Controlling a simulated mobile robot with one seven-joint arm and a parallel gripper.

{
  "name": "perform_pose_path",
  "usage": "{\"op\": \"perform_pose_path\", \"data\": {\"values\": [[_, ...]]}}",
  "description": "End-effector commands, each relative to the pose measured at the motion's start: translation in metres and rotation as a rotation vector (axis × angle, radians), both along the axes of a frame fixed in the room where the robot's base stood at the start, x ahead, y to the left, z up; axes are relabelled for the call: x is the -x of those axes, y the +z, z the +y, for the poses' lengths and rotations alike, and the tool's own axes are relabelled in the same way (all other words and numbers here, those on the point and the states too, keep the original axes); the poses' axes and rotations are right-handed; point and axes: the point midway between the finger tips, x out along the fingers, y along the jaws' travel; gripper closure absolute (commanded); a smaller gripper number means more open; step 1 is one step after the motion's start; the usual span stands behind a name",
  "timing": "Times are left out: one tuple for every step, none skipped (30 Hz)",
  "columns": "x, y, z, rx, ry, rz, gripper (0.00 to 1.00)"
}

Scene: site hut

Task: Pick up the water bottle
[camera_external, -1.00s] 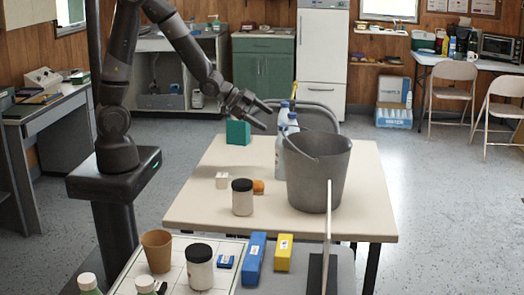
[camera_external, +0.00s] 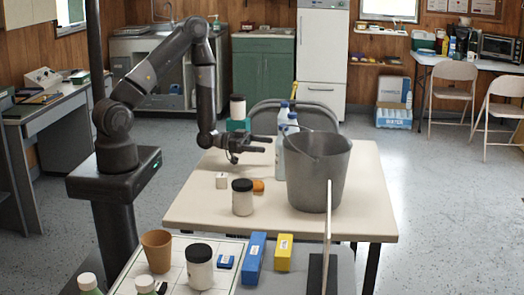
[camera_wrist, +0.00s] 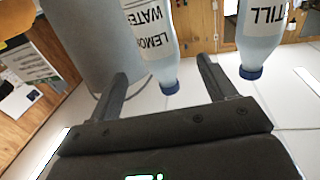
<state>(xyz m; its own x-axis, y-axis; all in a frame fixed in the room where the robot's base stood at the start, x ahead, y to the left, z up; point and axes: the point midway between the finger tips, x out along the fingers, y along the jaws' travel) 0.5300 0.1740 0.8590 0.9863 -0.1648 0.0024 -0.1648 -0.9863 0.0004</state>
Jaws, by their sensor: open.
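Two clear bottles with blue caps stand close together on the beige table: a front bottle (camera_external: 292,135) and one partly hidden behind it (camera_external: 282,117). In the wrist view they appear upside down. My gripper (camera_external: 269,145) is open and empty, level above the table, just left of the bottles. Its spread fingers also show in the wrist view (camera_wrist: 162,72). I cannot tell the exact gap to the bottles.
A grey bucket (camera_external: 318,178) stands right beside the bottles; it also shows in the wrist view (camera_wrist: 95,45). A black-lidded jar (camera_external: 238,108) sits on a teal block (camera_external: 236,125).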

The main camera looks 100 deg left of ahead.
Motion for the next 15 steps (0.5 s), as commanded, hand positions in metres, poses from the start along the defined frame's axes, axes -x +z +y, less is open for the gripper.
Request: {"op": "perform_pose_path", "data": {"values": [[-0.008,0.0,-0.003,-0.001,-0.004,-0.002,0.24],[-0.013,0.0,-0.003,-0.001,-0.003,-0.001,0.24],[-0.02,0.0,-0.004,-0.001,-0.003,-0.002,0.24],[-0.025,0.0,-0.005,0.0,-0.003,-0.002,0.24],[-0.029,0.0,-0.006,0.0,-0.003,-0.001,0.24],[-0.035,0.0,-0.007,0.0,-0.003,0.0,0.24],[-0.038,0.0,-0.007,0.0,-0.003,0.0,0.24],[-0.041,0.0,-0.008,0.0,-0.003,0.0,0.24],[-0.044,0.0,-0.008,0.0,-0.002,0.001,0.24],[-0.046,0.0,-0.008,0.0,-0.001,0.001,0.24],[-0.047,0.0,-0.008,0.0,-0.001,0.002,0.24],[-0.05,-0.001,-0.009,0.0,-0.001,0.002,0.24],[-0.053,-0.001,-0.01,0.0,-0.001,0.001,0.24],[-0.056,-0.001,-0.01,0.0,-0.002,0.001,0.24],[-0.062,-0.001,-0.012,0.0,-0.003,0.0,0.24]]}}
